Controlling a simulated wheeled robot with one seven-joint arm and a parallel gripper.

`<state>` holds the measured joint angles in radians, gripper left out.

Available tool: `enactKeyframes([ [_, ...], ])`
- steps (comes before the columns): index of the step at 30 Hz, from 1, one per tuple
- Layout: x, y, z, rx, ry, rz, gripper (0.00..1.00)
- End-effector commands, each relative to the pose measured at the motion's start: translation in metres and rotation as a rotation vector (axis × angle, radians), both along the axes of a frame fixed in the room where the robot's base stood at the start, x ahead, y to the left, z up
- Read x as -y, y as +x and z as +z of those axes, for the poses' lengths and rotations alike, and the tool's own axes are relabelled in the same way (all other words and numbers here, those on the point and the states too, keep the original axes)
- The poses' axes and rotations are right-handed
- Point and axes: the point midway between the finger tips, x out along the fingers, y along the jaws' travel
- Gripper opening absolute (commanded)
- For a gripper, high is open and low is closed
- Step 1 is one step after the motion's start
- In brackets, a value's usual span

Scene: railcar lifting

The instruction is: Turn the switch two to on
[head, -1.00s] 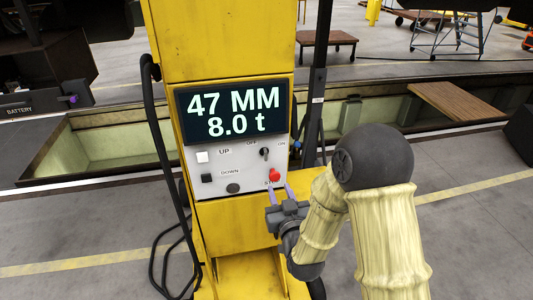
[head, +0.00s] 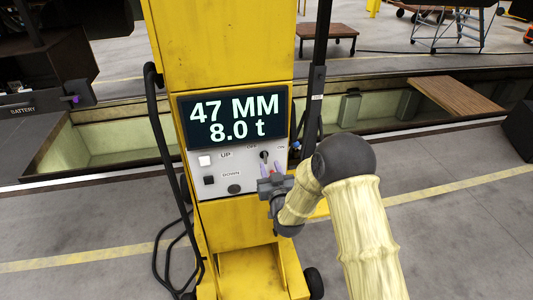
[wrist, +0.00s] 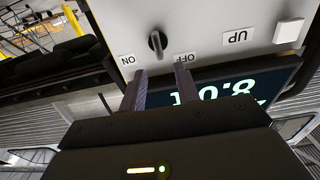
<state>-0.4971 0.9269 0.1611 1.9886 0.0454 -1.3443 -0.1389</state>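The switch (head: 264,154) is a small dark rotary knob between OFF and ON labels, on the light grey panel (head: 215,163) of a yellow lifting column. In the wrist view, upside down, the knob (wrist: 157,43) has its handle nearly in line with the gripper, between the two labels. My gripper (head: 269,168) is just below the knob in the head view. In the wrist view my gripper (wrist: 161,70) is open and empty, its two fingers apart and pointing toward the knob, which sits ahead between their lines. Contact is not visible.
The display (head: 233,116) above reads 47 MM and 8.0 t. UP (head: 204,160) and DOWN (head: 209,180) buttons lie to the left. The red stop button is mostly hidden behind my gripper.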

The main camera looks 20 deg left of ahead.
Motion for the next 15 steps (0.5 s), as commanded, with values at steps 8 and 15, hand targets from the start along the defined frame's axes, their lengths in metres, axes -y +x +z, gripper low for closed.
enactKeyframes([
  [8,-0.02,0.032,0.002,0.0,0.0,0.001,0.32],
  [15,-0.03,0.047,0.001,0.001,0.001,0.001,0.32],
])
